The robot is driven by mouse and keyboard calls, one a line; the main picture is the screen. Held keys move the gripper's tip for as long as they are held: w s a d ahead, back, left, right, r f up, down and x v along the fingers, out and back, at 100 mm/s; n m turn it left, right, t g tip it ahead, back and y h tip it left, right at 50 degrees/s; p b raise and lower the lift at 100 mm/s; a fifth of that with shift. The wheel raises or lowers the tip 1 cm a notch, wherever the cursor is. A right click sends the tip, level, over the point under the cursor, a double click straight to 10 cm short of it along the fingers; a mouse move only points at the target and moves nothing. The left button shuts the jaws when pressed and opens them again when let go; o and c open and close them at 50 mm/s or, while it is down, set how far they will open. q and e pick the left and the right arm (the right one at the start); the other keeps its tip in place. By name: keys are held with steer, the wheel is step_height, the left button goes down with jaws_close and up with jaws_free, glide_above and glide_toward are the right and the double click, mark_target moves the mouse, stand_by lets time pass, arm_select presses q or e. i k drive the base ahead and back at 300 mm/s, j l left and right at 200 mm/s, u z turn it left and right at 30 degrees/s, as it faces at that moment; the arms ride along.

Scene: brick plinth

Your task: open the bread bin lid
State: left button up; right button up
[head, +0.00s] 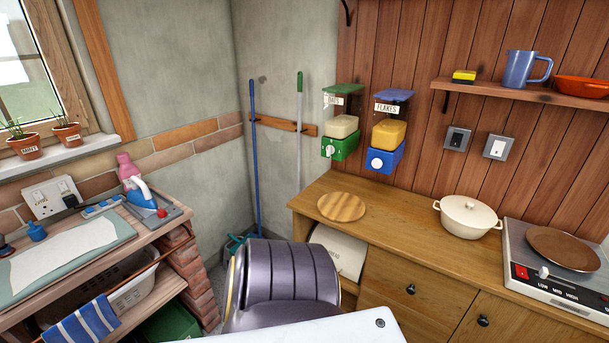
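The bread bin (339,249) is a cream, curved-topped piece with dark lettering that seems to read BREAD. It sits low under the left end of the wooden counter. A dark ribbed curved shape (286,277) in front hides its lower left part, and I cannot tell what that shape is. The state of the lid, and any handle on it, cannot be made out from here. Neither of my grippers shows in the head view.
The counter (395,224) holds a round board (341,207), a cream pot (467,217) and a hot plate (548,273). Drawers (410,300) lie below. A blue broom handle (255,160) leans in the corner. An ironing bench (115,262) stands at left.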

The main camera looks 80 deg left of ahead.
mark_target(348, 252)
steer(key=u, duration=2.4)
